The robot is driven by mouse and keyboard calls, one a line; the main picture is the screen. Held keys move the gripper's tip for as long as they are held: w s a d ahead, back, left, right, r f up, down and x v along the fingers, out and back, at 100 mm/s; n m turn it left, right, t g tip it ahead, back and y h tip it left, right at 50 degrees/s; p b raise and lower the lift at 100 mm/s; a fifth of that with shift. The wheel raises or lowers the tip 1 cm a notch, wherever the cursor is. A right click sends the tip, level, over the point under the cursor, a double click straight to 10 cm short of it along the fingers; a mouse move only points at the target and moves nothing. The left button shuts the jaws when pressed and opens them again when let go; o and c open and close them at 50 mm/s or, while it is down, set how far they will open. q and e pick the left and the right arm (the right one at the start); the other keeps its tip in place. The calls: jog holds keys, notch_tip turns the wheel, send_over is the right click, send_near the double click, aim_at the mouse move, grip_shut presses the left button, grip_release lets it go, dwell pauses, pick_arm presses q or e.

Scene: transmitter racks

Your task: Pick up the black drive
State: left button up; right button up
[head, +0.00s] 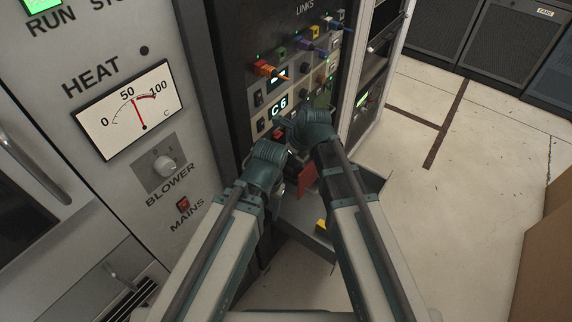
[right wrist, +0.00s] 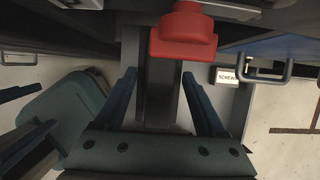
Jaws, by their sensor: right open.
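I cannot make out the black drive for certain in either view; the two arms cover part of the rack front. My right gripper (right wrist: 160,80) is open in the right wrist view, with no object clearly held between its fingers. A dark upright strip (right wrist: 160,105) shows behind the gap. A red block (right wrist: 184,36) is beyond the fingertips; a red piece (head: 307,178) also shows below the grippers in the head view. In the head view my right gripper (head: 287,123) is close to the rack panel. My left gripper (head: 285,165) is just beside it, its fingers mostly hidden.
A grey cabinet with a heat meter (head: 130,110) stands left. Open floor (head: 450,190) lies right, with a brown box (head: 545,250).

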jog(key=shift+f, duration=0.2)
dwell(0.4)
grip_shut()
